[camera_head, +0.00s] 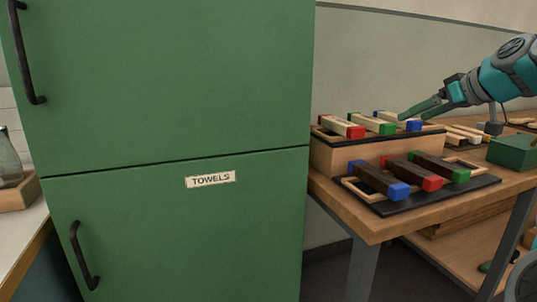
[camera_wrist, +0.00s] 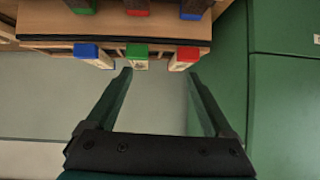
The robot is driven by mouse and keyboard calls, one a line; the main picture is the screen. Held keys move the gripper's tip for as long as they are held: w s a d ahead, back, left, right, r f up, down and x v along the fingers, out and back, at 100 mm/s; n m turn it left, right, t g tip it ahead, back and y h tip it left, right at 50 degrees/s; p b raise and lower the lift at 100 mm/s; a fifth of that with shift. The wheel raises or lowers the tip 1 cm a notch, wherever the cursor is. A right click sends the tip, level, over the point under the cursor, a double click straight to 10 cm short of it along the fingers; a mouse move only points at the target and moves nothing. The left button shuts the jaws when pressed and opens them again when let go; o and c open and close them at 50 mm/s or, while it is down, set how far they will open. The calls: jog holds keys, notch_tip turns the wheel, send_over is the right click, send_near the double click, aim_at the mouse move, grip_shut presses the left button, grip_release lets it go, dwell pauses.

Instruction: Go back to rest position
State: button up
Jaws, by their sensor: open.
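My gripper (camera_head: 424,108) is open at the upper right of the head view, just above the raised row's blue-ended block. In the wrist view the two green fingers (camera_wrist: 160,76) stand apart with nothing between them. Their tips are near the light blocks with blue (camera_wrist: 88,51), green (camera_wrist: 136,51) and red (camera_wrist: 188,54) ends. These light blocks lie on a raised wooden rack (camera_head: 345,157). Whether a finger touches a block cannot be told.
Dark blocks with blue (camera_head: 398,191), red and green ends lie on a black tray (camera_head: 415,206) in front. The wooden workbench (camera_head: 375,228) carries both rows and a green box (camera_head: 512,152). A tall green cabinet (camera_head: 210,120) labelled TOWELS stands at left.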

jog(key=s+a+f+g, duration=0.3)
jog(key=s+a+f, duration=0.45)
jog(key=a, duration=0.25)
jog(key=s+a+f+g, duration=0.3)
jog(key=s+a+f, duration=0.3)
jog(key=a+f, duration=0.35)
jog(key=s+f+m+g+h, duration=0.2)
jog(key=s+f+g, duration=0.1)
jog(key=s+f, duration=0.7)
jog(key=s+f+m+g+h, duration=0.1)
jog(key=s+f+g+h, duration=0.1)
jog(key=s+f, duration=0.8)
jog(key=s+g, duration=0.1)
jog(key=s, duration=0.6)
jog(key=shift+a+f+m, duration=0.15)
jog(key=shift+f+m, duration=0.05)
jog(key=shift+m, duration=0.2)
jog(key=shift+s, duration=0.1)
